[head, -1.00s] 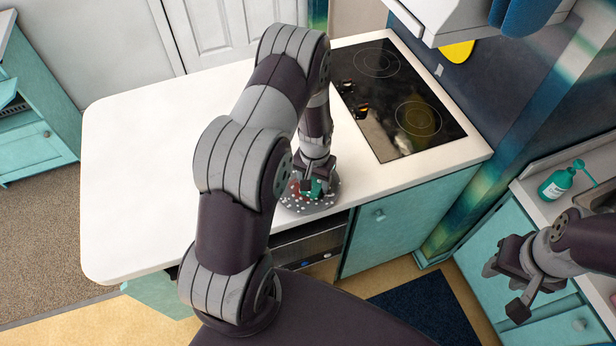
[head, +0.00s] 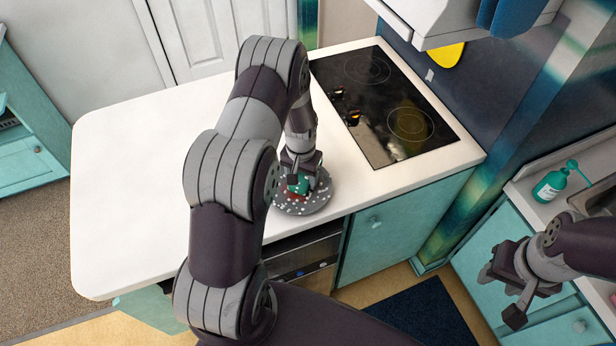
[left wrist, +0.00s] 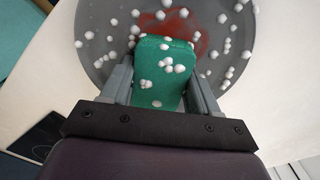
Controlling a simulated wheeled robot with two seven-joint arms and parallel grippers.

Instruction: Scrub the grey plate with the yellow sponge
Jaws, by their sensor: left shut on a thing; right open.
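The grey plate (head: 318,204) lies on the white counter near its front edge, left of the cooktop. It bears a red stain (left wrist: 178,20) and many white bead-like specks. My left gripper (left wrist: 160,80) is shut on a green sponge (left wrist: 158,88), which also shows in the head view (head: 298,184). The sponge is over the plate and covers part of the stain; white specks sit on it. I cannot tell whether it presses on the plate. I see no yellow sponge. My right gripper (head: 505,288) is open and empty, at the right in front of the teal cabinets.
The black cooktop (head: 385,105) lies right of the plate. The white counter (head: 130,170) is clear to the left. A green pump bottle (head: 551,184) stands by the sink at the right. A yellow item (head: 446,55) shows below the wall cupboard.

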